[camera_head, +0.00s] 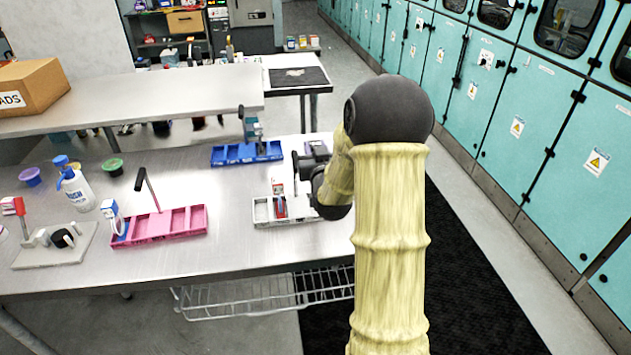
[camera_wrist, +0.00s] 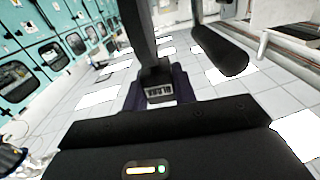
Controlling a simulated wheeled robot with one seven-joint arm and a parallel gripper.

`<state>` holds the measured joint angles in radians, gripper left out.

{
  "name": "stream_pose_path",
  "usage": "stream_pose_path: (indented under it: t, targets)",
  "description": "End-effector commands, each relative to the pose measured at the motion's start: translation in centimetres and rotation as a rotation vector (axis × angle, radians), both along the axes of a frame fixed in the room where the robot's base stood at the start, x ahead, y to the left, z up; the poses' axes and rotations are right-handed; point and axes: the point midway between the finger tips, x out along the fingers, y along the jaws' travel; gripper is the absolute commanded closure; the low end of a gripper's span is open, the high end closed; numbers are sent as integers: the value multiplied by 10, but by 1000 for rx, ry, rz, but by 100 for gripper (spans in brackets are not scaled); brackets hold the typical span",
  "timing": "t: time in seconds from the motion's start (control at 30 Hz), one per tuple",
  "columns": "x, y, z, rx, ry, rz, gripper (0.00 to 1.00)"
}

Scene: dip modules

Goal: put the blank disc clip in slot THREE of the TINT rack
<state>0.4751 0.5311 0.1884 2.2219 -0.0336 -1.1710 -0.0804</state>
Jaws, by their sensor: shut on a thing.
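My gripper (camera_head: 302,165) is above the right end of the bench, over the pale grey rack. In the wrist view, its dark jaws are shut on a dark purple clip whose white label (camera_wrist: 160,92) appears to read BLANK. The clip's lower part is hidden by the gripper body. Three racks stand on the bench: a pale grey rack (camera_head: 263,212) with a red and white clip (camera_head: 279,205) in it, a blue rack (camera_head: 232,154) behind it, and a pink rack (camera_head: 170,224) to the left. I cannot read which rack is marked TINT, nor the slot marks.
A grey-teal clip (camera_head: 251,128) stands at the blue rack, and a white and blue clip (camera_head: 113,220) at the pink rack's left end. A white bottle (camera_head: 77,192) and a grey stand (camera_head: 55,252) are farther left. Bare bench lies between the pink and grey racks.

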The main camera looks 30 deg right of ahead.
Motion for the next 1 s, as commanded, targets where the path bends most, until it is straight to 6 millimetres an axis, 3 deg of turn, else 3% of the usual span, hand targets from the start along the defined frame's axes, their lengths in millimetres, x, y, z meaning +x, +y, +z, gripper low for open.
stream_pose_path:
  t: [0.3, 0.77, 1.0]
  targets:
    - [0, 0, -54, 2, 2, -1, 100]
    - [0, 0, -64, 0, 0, 0, 100]
    - [0, 0, -93, 1, 3, 1, 100]
